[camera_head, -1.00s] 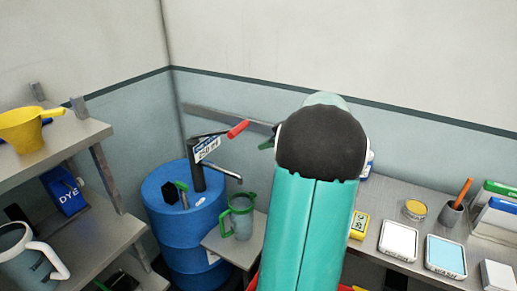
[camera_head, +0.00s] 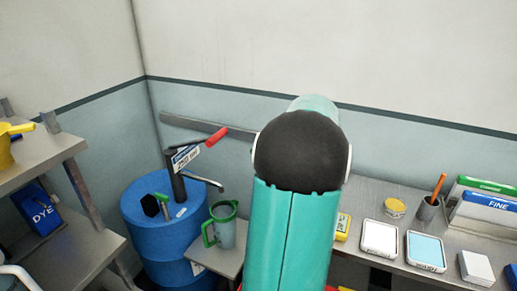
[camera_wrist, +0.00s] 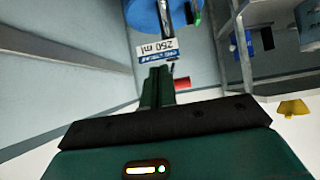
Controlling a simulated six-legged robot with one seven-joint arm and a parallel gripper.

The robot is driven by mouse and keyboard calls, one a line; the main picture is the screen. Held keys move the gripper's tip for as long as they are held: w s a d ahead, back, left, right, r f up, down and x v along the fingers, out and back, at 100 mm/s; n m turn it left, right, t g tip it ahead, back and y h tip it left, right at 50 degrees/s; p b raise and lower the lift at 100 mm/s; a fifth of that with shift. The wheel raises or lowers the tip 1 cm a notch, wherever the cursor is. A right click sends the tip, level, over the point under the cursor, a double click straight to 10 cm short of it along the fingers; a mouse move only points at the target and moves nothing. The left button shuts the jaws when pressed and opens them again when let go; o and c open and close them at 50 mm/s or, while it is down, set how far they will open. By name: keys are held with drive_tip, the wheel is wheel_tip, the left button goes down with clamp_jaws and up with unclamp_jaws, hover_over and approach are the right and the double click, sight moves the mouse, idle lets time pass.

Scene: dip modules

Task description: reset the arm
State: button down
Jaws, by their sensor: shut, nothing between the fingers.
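My arm, teal with a black joint, stands upright in the middle of the head view and hides what lies behind it. My gripper (camera_wrist: 158,84) shows in the wrist view, its dark green fingers together with nothing between them. In that view a label reading 250 ml (camera_wrist: 158,50) and the red handle end (camera_wrist: 182,83) of the pump appear beyond the fingertips, apart from them as far as I can tell. In the head view my gripper is hidden behind the arm.
A blue drum (camera_head: 150,230) with a hand pump (camera_head: 178,175) stands left of my arm. A green-handled jug (camera_head: 224,228) sits on a small stand beside it. Shelves (camera_head: 85,255) are at left. A bench (camera_head: 385,200) at right holds trays, a cup and boxes.

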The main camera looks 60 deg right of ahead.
idle(0.4)
drive_tip(key=w+a+r+g+y, duration=0.15)
drive_tip(key=w+a, duration=0.25)
drive_tip(key=a, duration=1)
drive_tip(key=w+a+r+g, duration=0.1)
drive_tip(key=w+a+g, duration=0.25)
drive_tip(key=a, duration=1.15)
drive_tip(key=s+a+f, duration=0.1)
drive_tip(key=s+a, duration=0.2)
drive_tip(key=a, duration=0.4)
drive_tip(key=s+a+f+h, duration=0.1)
drive_tip(key=s+a, duration=0.2)
drive_tip(key=a, duration=0.4)
drive_tip(key=s+a+m+h, duration=0.1)
drive_tip(key=s+a, duration=0.3)
drive_tip(key=a, duration=0.2)
drive_tip(key=shift+a+f, duration=0.4)
